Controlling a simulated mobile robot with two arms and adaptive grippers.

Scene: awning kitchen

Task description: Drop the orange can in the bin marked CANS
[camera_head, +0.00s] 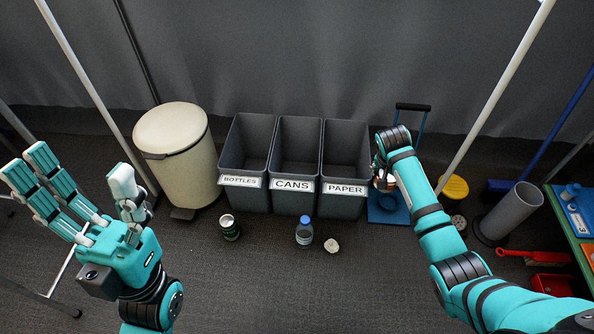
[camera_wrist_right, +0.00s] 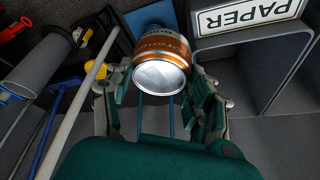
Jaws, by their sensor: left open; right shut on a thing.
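The orange can (camera_wrist_right: 160,60) is held between the fingers of my right gripper (camera_wrist_right: 160,85) in the right wrist view, its silver end facing the camera. In the head view only a small part of the can (camera_head: 384,184) shows beside my right gripper, just right of the PAPER bin (camera_head: 345,189). The grey CANS bin (camera_head: 293,186) stands in the middle of three open bins, left of the PAPER bin. In the head view my left gripper (camera_head: 84,190) is open and empty at the left, fingers spread.
The BOTTLES bin (camera_head: 240,182) is left of CANS. A green can (camera_head: 229,228), a bottle (camera_head: 304,231) and a crumpled white piece (camera_head: 331,245) lie or stand on the floor in front. A cream pedal bin (camera_head: 178,155) stands left; a grey cylinder (camera_head: 510,210) stands right.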

